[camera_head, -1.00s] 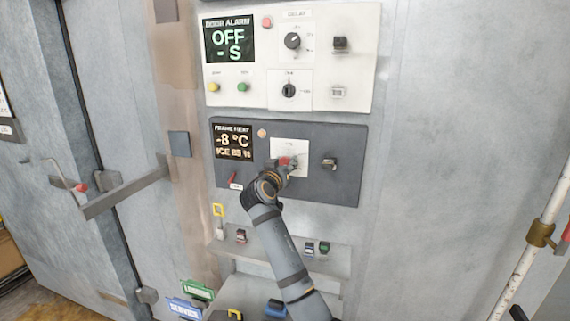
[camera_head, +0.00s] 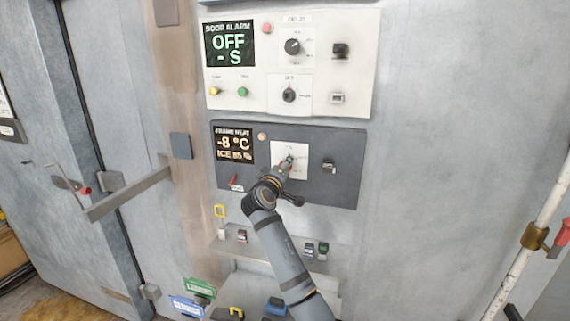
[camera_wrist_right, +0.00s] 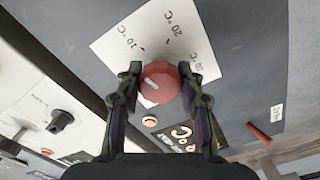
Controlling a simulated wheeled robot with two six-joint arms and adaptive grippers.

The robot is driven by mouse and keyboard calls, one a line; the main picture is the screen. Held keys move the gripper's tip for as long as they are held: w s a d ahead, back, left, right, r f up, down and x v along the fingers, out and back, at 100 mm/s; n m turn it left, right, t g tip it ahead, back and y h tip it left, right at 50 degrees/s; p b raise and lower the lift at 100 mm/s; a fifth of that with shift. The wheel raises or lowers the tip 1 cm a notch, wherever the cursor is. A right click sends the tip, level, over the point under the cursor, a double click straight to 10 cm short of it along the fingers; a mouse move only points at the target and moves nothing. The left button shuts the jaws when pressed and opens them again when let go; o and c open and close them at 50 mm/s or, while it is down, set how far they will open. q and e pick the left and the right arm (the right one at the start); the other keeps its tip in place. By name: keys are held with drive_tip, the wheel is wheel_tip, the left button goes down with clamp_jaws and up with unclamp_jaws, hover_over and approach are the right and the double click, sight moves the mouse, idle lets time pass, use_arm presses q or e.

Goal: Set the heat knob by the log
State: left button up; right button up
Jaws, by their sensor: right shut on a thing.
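The red heat knob (camera_wrist_right: 160,84) sits on a white dial plate (camera_wrist_right: 112,42) with temperature marks, of which 10°C and 20°C can be read. My right gripper (camera_wrist_right: 160,74) is shut on the knob, one finger on each side. A pale pointer line shows on the knob's face. In the head view my right gripper (camera_head: 287,167) is at the dark frame heat panel (camera_head: 345,185) and covers part of the dial. The panel display (camera_head: 234,146) reads -8 °C and an ICE percentage too blurred to be sure of. No readable log is in view. My left gripper is not in view.
The white door alarm panel (camera_head: 360,60), with knobs and buttons, is just above; its display reads OFF. A dark switch (camera_head: 329,166) is right of the dial and a red lever (camera_head: 234,181) lower left. A small shelf (camera_head: 285,250) is below.

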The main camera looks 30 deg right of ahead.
drive_tip(key=shift+n, duration=0.6)
drive_tip(key=shift+p, duration=0.3)
drive_tip(key=shift+f, duration=0.1)
drive_tip(key=o, duration=1.2)
drive_tip(key=shift+a, duration=0.1)
drive_tip(key=v, duration=0.7)
drive_tip(key=shift+s, duration=0.2)
